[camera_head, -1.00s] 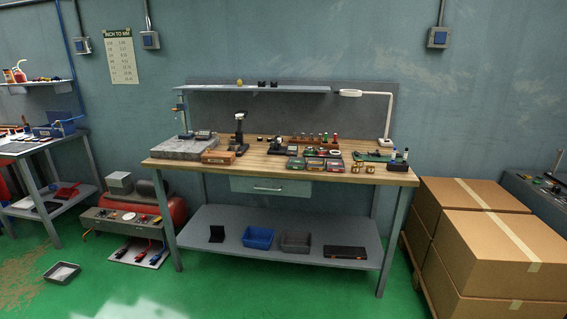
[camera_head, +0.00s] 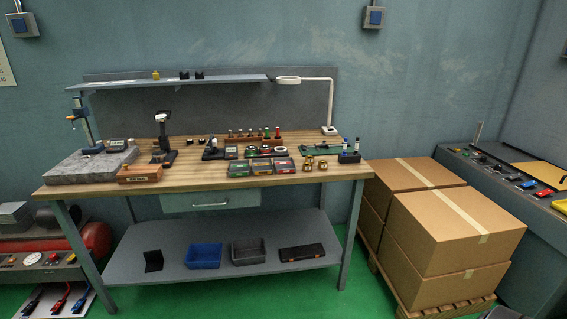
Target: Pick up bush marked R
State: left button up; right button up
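No mark R can be read on anything at this distance, so I cannot tell which thing is the bush marked R. Two small brass-coloured parts, a left one (camera_head: 309,163) and a right one (camera_head: 323,165), stand near the front right of the wooden workbench top (camera_head: 215,181). They may be bushes, but their shape is too small to be sure.
A dark cart or bench (camera_head: 488,205) with coloured items stands at the right. Stacked cardboard boxes (camera_head: 440,250) on a wooden pallet (camera_head: 405,297) stand between it and the workbench. A grey lower shelf (camera_head: 215,279) holds a blue bin (camera_head: 204,257).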

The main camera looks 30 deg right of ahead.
aim_at(307, 167)
jog(key=z, duration=0.2)
jog(key=i, duration=0.8)
jog(key=z, duration=1.15)
jog(key=i, duration=0.55)
jog(key=z, duration=0.6)
